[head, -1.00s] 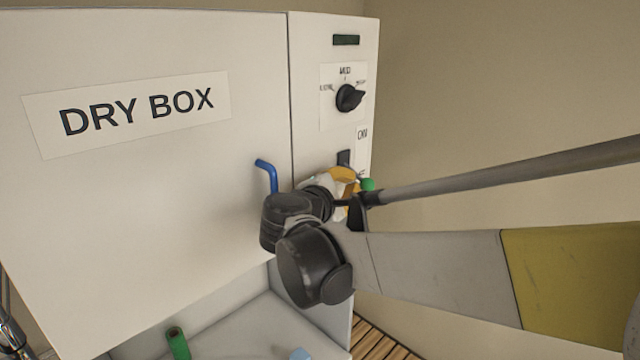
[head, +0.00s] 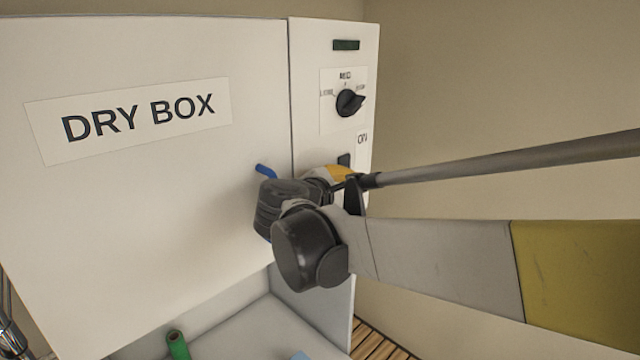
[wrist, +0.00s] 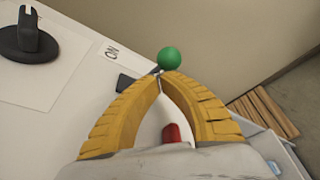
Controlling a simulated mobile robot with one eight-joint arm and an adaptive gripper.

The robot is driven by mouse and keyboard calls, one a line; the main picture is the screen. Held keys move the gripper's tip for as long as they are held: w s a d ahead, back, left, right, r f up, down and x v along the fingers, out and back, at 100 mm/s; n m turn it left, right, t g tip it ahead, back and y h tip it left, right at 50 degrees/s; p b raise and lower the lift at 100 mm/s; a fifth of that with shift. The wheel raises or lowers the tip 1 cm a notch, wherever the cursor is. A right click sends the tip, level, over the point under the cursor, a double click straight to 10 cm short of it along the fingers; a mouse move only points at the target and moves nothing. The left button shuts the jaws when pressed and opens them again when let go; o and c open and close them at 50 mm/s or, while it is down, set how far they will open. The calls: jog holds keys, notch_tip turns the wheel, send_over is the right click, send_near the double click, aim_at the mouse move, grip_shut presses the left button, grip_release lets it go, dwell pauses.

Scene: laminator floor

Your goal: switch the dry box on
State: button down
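The dry box (head: 150,190) is a white cabinet with a narrow control panel (head: 310,110) on its right side. An "ON" label (head: 362,138) sits above a dark switch slot (head: 344,160); both also show in the wrist view, label (wrist: 112,52) and slot (wrist: 125,82). A green ball (wrist: 169,58) on a thin stem stands out from the slot. My gripper (wrist: 162,76) has its yellow fingertips together, right beside the ball and stem. Whether they touch it I cannot tell. In the head view my arm hides the ball and most of my gripper (head: 342,173).
A black rotary knob (head: 349,102) is above the switch, with a dark display above it. A blue handle (head: 265,170) on the door is partly behind my wrist. A green cylinder (head: 177,344) is below. A red piece (wrist: 172,133) shows between my fingers.

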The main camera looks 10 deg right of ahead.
jog(key=shift+r+n+g, duration=0.6)
jog(key=shift+n, duration=0.4)
dwell(0.8)
jog(key=shift+r, duration=0.15)
dwell(1.5)
notch_tip(320, 180, up, 9)
jog(key=s+d+f+m+g+y, duration=0.2)
jog(key=s+d+f+m+y, duration=0.1)
jog(key=s+f+m, duration=0.4)
jog(key=s+d+f+m+g+y, duration=0.1)
jog(key=s+d+f+m+y, duration=0.2)
jog(key=s+f, duration=0.65)
jog(key=s+a+f+m+y+b, duration=0.1)
jog(key=s+a+f+m+y, duration=0.35)
jog(key=s+f+m, duration=0.75)
notch_tip(320, 180, down, 36)
jog(key=w+n+b, duration=0.1)
jog(key=b, duration=3.5)
jog(key=shift+a+f+h, duration=0.15)
jog(key=shift+a+h, duration=0.2)
